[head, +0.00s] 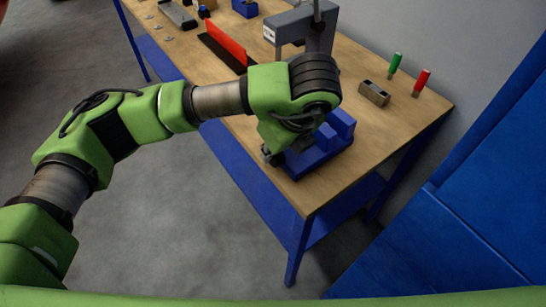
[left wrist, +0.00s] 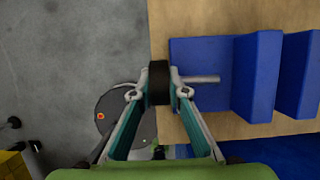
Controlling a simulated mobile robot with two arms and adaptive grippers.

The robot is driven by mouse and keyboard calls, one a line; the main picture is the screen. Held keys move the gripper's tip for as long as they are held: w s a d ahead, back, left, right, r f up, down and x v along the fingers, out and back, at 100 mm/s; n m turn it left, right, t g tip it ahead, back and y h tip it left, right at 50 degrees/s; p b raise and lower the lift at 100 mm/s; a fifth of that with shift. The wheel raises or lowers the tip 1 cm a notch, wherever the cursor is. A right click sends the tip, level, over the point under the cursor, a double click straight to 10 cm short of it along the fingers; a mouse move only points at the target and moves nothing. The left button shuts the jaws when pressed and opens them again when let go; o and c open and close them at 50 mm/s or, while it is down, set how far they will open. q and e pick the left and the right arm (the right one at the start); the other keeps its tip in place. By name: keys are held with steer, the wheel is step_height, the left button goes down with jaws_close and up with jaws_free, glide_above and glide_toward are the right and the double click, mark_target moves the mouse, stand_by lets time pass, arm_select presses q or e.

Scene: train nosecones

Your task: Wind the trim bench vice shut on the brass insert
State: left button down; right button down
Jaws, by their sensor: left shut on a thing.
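The blue bench vice (head: 320,155) sits at the near corner of the wooden bench, partly behind my left wrist. In the left wrist view its two upright blue jaws (left wrist: 257,75) stand apart with a gap between them. A grey screw shaft (left wrist: 202,79) runs from the vice to a black knob (left wrist: 159,72) that overhangs the bench edge. My left gripper (left wrist: 159,88) is shut on this knob, one finger on each side. I cannot make out the brass insert in either view. My right gripper is not in view.
On the bench (head: 415,120) a grey block with holes (head: 374,93), a green-handled tool (head: 395,62) and a red-handled tool (head: 422,80) are right of the vice. A grey press-like machine (head: 300,25) and a red plate (head: 225,45) are farther back. A blue cabinet (head: 470,220) stands at right.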

arm_select(q)
steer(key=shift+s+d+t+y+b, duration=0.1)
steer(key=shift+t+y+b, duration=0.65)
steer(key=shift+t, duration=0.35)
steer(key=c, duration=2)
jaws_free()
steer(key=shift+o, duration=0.2)
steer(key=v, duration=1.2)
steer(key=shift+s+d+f, duration=0.1)
steer(key=shift+d, duration=0.05)
